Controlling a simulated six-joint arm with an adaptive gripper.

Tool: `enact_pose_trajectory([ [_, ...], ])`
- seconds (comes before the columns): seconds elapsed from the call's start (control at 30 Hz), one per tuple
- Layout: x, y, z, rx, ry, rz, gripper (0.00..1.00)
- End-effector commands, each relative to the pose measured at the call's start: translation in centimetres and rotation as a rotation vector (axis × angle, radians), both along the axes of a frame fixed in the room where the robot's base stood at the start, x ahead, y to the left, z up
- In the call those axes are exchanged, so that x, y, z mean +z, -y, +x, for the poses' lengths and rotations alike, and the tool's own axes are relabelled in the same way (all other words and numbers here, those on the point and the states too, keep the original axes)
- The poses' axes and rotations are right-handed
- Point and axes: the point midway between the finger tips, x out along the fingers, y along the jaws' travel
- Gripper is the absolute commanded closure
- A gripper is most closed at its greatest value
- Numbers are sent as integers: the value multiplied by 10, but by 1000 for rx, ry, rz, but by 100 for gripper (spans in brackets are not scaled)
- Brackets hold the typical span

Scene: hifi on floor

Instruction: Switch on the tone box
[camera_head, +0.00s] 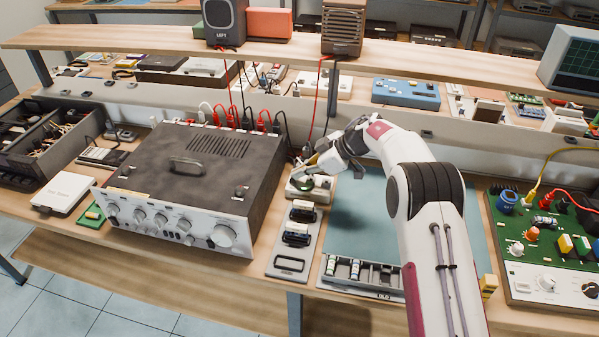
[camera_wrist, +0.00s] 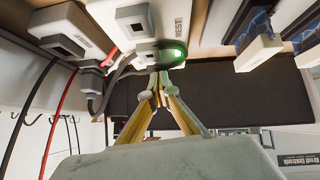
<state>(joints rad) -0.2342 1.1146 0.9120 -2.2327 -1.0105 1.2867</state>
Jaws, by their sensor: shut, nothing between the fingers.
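My gripper (camera_head: 309,162) is shut and empty, at the back edge of the blue-green mat, just above a small pale box (camera_head: 318,190). In the wrist view, the closed fingertips of my gripper (camera_wrist: 156,80) are at a pale box (camera_wrist: 146,58) with a dark round ring and a bright green glow. I take this for the tone box; its lettering is only partly readable. I cannot tell whether the fingertips touch it. In the head view, the box's top shows a dark green curved part, and my fingers partly cover its back.
A large dark amplifier (camera_head: 190,170) stands left of the box, with red and black cables behind it. A grey holder (camera_head: 289,265) with dark blocks lies in front. A green circuit board unit (camera_head: 540,245) stands at the right. The mat (camera_head: 365,225) has clear room.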

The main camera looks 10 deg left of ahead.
Motion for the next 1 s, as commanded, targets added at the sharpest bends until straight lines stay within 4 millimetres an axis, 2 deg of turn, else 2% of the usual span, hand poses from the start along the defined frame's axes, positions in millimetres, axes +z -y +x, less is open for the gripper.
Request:
enact_pose_trajectory([
  [0.27,12,0,2,-1,2,1,100],
  [0.5,42,0,6,0,4,1,100],
  [1.0,94,54,12,-2,2,0,100],
])
